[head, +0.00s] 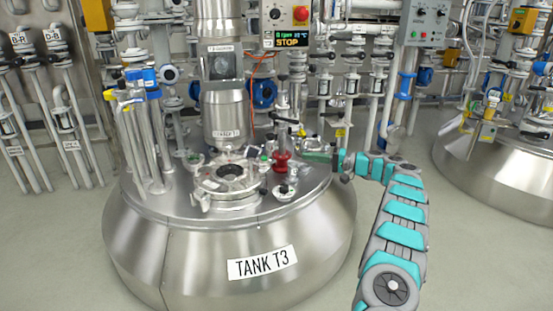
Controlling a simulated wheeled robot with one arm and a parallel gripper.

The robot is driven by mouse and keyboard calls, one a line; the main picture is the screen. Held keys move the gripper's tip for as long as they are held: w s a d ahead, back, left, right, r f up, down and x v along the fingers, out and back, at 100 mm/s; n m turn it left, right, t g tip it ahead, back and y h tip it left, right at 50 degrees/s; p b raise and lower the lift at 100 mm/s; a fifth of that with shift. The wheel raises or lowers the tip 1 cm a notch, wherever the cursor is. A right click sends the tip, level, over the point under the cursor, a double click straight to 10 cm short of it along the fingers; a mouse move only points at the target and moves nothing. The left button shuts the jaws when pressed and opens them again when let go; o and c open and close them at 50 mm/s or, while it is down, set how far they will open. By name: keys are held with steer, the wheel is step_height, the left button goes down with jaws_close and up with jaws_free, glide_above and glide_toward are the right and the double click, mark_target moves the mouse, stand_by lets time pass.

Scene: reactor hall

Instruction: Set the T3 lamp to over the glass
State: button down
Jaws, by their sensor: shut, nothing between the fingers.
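One fitting (285,192) stands at the right of the lid, beside a red part (281,162). I cannot tell which small part is the lamp or which is the glass. My gripper (305,156) is over the right rear of the lid, at the end of my teal and grey arm. It is shut and looks empty; its fingertips are small and partly lost among the fittings.
A steel column with a motor (223,115) rises behind the hatch. Pipes with blue and yellow handles (140,90) crowd the lid's left. A control box reading STOP (288,30) hangs behind. Another tank (510,165) stands at the right. The floor in front is clear.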

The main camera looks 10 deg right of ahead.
mark_target(260, 164)
stand_by(0.3)
steer(key=w+a+f+p, duration=0.1)
steer(key=w+a, duration=0.1)
steer(key=a, duration=0.9)
steer(key=shift+w+a, duration=0.15)
stand_by(0.5)
steer(key=shift+a+f, duration=0.15)
stand_by(0.4)
steer(key=shift+t+b, duration=0.3)
